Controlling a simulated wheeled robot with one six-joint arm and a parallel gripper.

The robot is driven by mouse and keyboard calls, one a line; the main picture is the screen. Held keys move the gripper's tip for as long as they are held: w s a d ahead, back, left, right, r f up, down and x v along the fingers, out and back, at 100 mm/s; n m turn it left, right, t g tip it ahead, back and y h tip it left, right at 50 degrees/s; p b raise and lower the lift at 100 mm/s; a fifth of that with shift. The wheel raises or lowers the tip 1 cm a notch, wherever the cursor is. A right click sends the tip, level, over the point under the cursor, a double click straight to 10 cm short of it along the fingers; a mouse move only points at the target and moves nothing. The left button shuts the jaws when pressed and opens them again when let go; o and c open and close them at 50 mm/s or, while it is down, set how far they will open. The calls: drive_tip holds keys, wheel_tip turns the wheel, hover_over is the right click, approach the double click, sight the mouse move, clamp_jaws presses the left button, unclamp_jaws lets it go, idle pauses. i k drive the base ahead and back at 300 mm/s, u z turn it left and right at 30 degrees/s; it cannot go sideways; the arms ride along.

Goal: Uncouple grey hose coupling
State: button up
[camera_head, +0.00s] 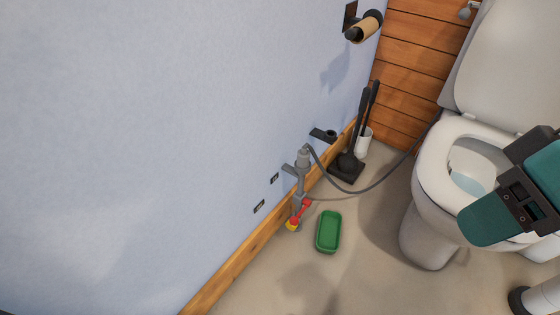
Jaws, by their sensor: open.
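The grey hose coupling (303,158) sits at the top of an upright grey pipe fitting beside the blue wall, low near the wooden skirting. A thin grey hose (350,190) runs from the top of the coupling, sags, and rises right towards the toilet. Below the coupling are a red lever (302,211) and a yellow part (292,224) near the floor. The hose and coupling appear joined. A teal and dark grey part of my arm shows at the right, over the toilet, well apart from the coupling.
The toilet (430,215) fills the right. A roll holder (362,26) is on the wall. Floor in front is clear.

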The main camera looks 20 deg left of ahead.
sight(303, 159)
drive_tip(key=u, duration=0.05)
drive_tip(key=i, duration=1)
